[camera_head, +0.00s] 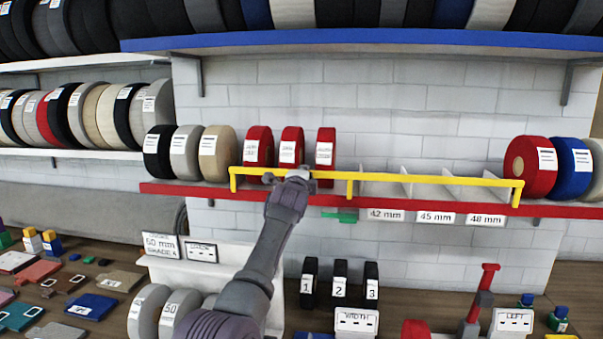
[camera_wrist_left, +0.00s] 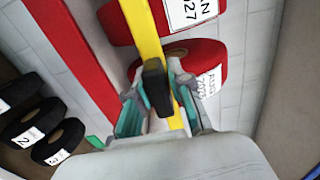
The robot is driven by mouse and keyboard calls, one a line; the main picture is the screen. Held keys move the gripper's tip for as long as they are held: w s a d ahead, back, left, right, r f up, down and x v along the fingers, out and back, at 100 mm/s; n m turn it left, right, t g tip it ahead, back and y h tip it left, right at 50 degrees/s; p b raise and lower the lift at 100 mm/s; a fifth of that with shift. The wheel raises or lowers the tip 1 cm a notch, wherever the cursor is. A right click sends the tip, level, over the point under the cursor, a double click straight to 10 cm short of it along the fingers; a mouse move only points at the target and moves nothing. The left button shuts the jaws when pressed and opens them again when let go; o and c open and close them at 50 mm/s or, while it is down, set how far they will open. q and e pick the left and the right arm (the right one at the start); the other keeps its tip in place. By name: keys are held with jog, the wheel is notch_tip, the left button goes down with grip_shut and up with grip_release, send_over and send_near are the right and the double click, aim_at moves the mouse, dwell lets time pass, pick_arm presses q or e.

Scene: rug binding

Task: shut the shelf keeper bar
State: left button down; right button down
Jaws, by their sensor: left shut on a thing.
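The yellow keeper bar (camera_head: 440,180) runs along the front of the red-edged shelf (camera_head: 420,205), with short downturned pieces at both ends and near the middle. Three red rolls (camera_head: 291,147) stand behind its left part; the dividers to their right have empty bays. My left gripper (camera_head: 288,177) is at the bar in front of the red rolls. In the left wrist view, the gripper (camera_wrist_left: 158,100) is shut on a black grip piece (camera_wrist_left: 155,82) at the yellow bar (camera_wrist_left: 143,28). The fingers partly hide the bar. My right gripper is not in view.
A green tab (camera_head: 340,216) sits under the shelf edge left of the 42 mm label (camera_head: 385,215). Black, grey and tan rolls (camera_head: 217,153) stand left of the bar, red and blue rolls (camera_head: 530,167) at its right end. Numbered black rolls (camera_head: 340,283) stand below.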

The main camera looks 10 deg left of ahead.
pick_arm(q)
jog(key=shift+r, duration=0.2)
jog(key=c, duration=1.1)
grip_release()
jog(key=shift+w, duration=0.1)
jog(key=shift+f, duration=0.2)
jog(key=s, duration=1.2)
jog(key=shift+d+r, duration=0.1)
jog(key=shift+d, duration=0.2)
